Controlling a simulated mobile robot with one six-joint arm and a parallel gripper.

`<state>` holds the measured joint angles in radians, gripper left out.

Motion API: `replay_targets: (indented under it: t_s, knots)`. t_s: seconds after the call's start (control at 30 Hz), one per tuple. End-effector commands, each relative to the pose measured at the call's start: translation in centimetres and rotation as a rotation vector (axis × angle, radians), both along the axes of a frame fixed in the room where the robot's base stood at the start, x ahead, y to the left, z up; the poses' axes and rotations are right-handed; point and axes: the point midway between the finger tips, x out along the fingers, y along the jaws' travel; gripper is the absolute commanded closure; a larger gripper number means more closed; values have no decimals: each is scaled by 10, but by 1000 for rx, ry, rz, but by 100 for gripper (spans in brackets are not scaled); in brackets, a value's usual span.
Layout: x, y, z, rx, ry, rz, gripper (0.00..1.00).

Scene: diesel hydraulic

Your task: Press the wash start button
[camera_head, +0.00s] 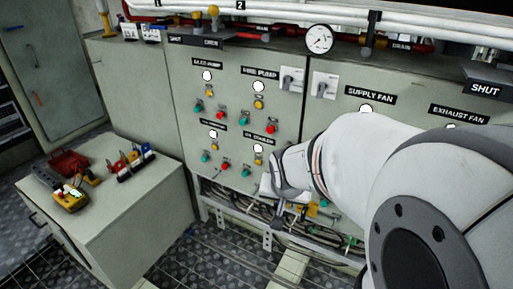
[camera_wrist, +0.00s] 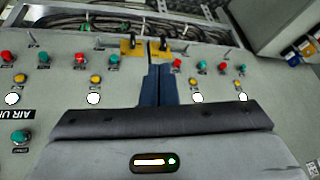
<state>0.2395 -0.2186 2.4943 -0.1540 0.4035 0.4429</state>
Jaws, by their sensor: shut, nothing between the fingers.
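The grey control panel (camera_head: 230,105) carries green, red and yellow buttons below white round lamps. I cannot make out a wash start label on any button. My gripper (camera_head: 266,188) is in front of the panel's lower edge, to the right of a green button (camera_head: 246,172). In the wrist view my gripper (camera_wrist: 160,68) has its two dark fingers together and holds nothing. A red button (camera_wrist: 176,64) is just right of the fingertips and another red button (camera_wrist: 80,60) is to the left. Whether the fingertips touch the panel cannot be told.
A grey cabinet (camera_head: 135,215) at the left bears a yellow meter (camera_head: 70,199) and red and blue items. Cables (camera_head: 240,203) run below the panel. Pipes and a round gauge (camera_head: 319,39) are above it. My arm hides the panel's right part.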

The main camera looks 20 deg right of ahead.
Motion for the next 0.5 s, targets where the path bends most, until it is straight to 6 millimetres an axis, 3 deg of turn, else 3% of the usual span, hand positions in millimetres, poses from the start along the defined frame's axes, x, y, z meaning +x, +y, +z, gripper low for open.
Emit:
replay_targets:
  t_s: [0.03,0.1,0.3,0.5]
  knots:
    - [14,-25,-45,25,-54,-116,100]
    - [34,-55,-80,75,-158,-266,100]
    - [66,-124,-180,348,-451,-615,100]
    - [67,-165,-257,725,-673,-879,100]
